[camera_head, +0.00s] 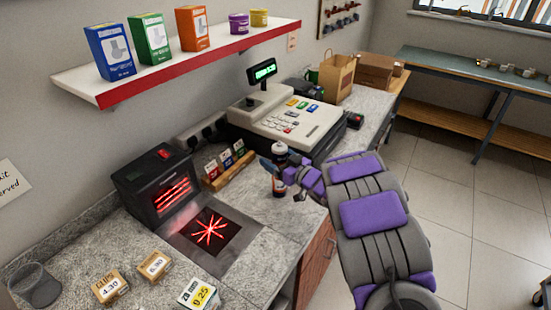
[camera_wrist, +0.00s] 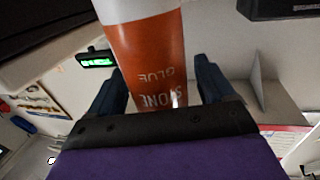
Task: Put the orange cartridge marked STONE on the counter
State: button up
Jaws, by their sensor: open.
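The orange cartridge (camera_head: 279,188) stands upright on the grey speckled counter (camera_head: 257,208), in front of the cash register, as far as the head view shows. It has a dark cap, and my gripper hides part of its middle. In the wrist view the cartridge (camera_wrist: 150,55) shows a white band and orange label with STONE GLUE upside down. My gripper (camera_head: 282,175) is open around it. In the wrist view its dark fingers (camera_wrist: 158,85) stand one on each side of the cartridge; I cannot tell whether either touches it.
Left of the cartridge are a scanner plate (camera_head: 211,231) with red lines, a black scanner box (camera_head: 155,187) and a wooden card rack (camera_head: 229,171). The cash register (camera_head: 286,123) stands behind. Price tags (camera_head: 111,287) lie at the front. A shelf (camera_head: 200,62) hangs above.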

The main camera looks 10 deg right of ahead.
jog(key=p+v, duration=0.2)
jog(key=v, duration=1)
jog(key=w+d+r+m+h, duration=0.1)
jog(key=d+r+m+h, duration=0.25)
jog(key=d+h, duration=0.55)
jog(key=s+d+r+m+g+h, duration=0.3)
jog(key=s+d+g+h, duration=0.15)
jog(key=s, duration=0.45)
jog(key=s+a+g+y, duration=0.1)
jog(key=s+a+g, duration=0.3)
jog(key=s, duration=0.8)
jog(key=s+a+g+y, duration=0.1)
jog(key=s+a+g, duration=0.2)
jog(key=s+a, duration=0.4)
jog(key=s+a+g+y, duration=0.1)
jog(key=s+a+g, duration=0.3)
jog(key=s, duration=1.3)
jog(key=shift+s+a+f+m+g, duration=0.35)
jog(key=shift+s+a, duration=0.05)
jog(key=shift+a, duration=0.6)
jog(key=shift+c, duration=0.3)
